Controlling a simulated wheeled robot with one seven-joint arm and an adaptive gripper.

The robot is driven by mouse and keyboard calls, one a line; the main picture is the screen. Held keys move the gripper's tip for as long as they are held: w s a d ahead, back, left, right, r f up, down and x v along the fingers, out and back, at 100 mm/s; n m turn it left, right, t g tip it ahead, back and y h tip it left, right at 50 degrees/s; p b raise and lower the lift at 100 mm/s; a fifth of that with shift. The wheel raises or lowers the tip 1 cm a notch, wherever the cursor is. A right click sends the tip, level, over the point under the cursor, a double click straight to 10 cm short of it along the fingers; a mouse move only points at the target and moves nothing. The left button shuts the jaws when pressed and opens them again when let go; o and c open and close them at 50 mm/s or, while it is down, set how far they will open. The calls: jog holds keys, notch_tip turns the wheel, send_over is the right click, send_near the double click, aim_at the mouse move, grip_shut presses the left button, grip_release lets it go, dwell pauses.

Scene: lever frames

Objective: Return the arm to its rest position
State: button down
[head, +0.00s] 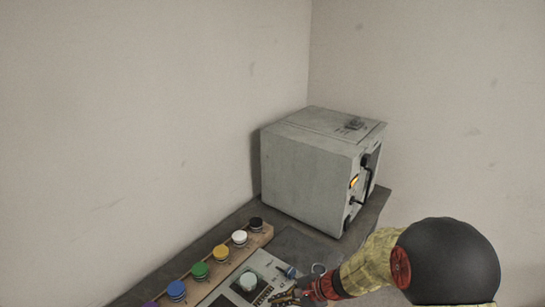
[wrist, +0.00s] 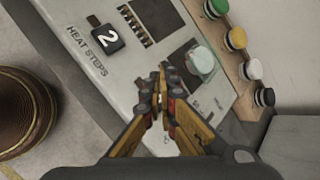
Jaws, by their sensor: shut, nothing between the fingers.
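My gripper (head: 284,297) shows at the bottom of the head view, low over the control panel (head: 226,299). In the wrist view my gripper (wrist: 164,72) has its fingertips together, with nothing between them. They point toward the panel next to a pale round knob (wrist: 203,61). I cannot tell whether they touch the panel. My yellow and red arm reaches in from the lower right, with a black rounded joint (head: 449,259) close to the camera.
Coloured buttons line a wooden strip (head: 213,261) behind the panel. A grey box (head: 305,168) with a dark handle stands at the table's back corner, against the walls. A brown ribbed round object (wrist: 22,112) is at left.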

jog(key=s+d+r+n+g+h, duration=0.1)
jog(key=s+d+r+n, duration=0.15)
jog(key=s, duration=0.25)
jog(key=s+d+r+n+g+h+b, duration=0.1)
jog(key=s+d+r+n, duration=0.15)
jog(key=s, duration=0.25)
jog(key=s+d+r+n+g+h, duration=0.1)
jog(key=s+r+n, duration=0.25)
jog(key=s, duration=0.25)
jog(key=s+d+r+n+t+h+b, duration=0.1)
jog(key=s+d+r+n+t+h, duration=0.1)
jog(key=s+d+r, duration=0.2)
jog(key=s+d+r+n+t+h+b, duration=0.2)
jog(key=d+r, duration=0.4)
jog(key=r, duration=0.5)
jog(key=shift+s+d+r+n+t+h, duration=0.2)
jog(key=shift+s+d+n+t+h, duration=0.25)
jog(key=shift+s+t+h, duration=0.35)
jog(key=shift+s, duration=0.1)
